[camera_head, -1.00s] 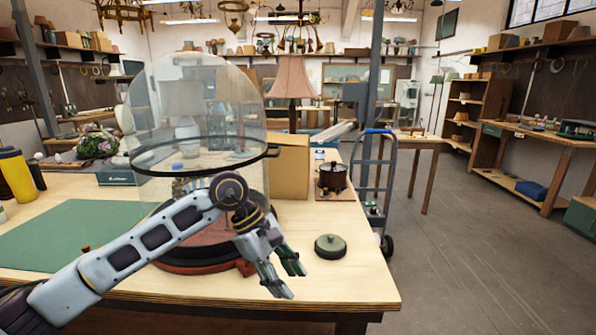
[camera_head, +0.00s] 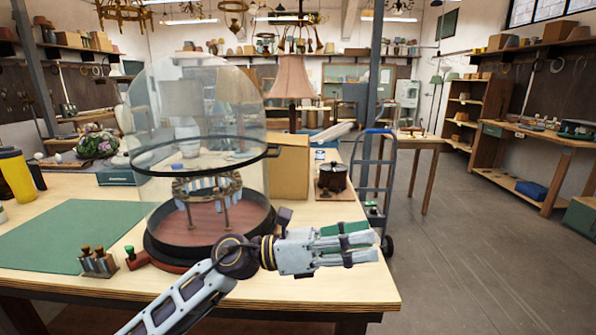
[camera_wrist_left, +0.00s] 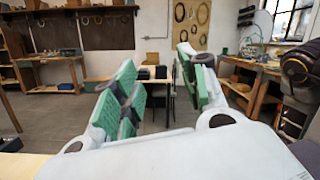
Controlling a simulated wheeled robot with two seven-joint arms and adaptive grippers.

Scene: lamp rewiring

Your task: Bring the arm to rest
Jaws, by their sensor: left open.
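My left gripper (camera_head: 350,243) reaches in from the bottom of the head view and points right, over the front right corner of the workbench (camera_head: 300,210). In the left wrist view the two green-padded fingers (camera_wrist_left: 155,90) stand apart with nothing between them. They face the open floor and far benches. The green-lidded item seen before on the bench is not visible; the gripper covers that spot. My right gripper is not in view.
A glass dome (camera_head: 200,110) on a dark round base stands close behind my left arm. A pot (camera_head: 333,177), a cardboard box (camera_head: 289,165), a hand truck (camera_head: 376,180), a green mat (camera_head: 65,236) and a small holder (camera_head: 98,262) are nearby. Floor on the right is clear.

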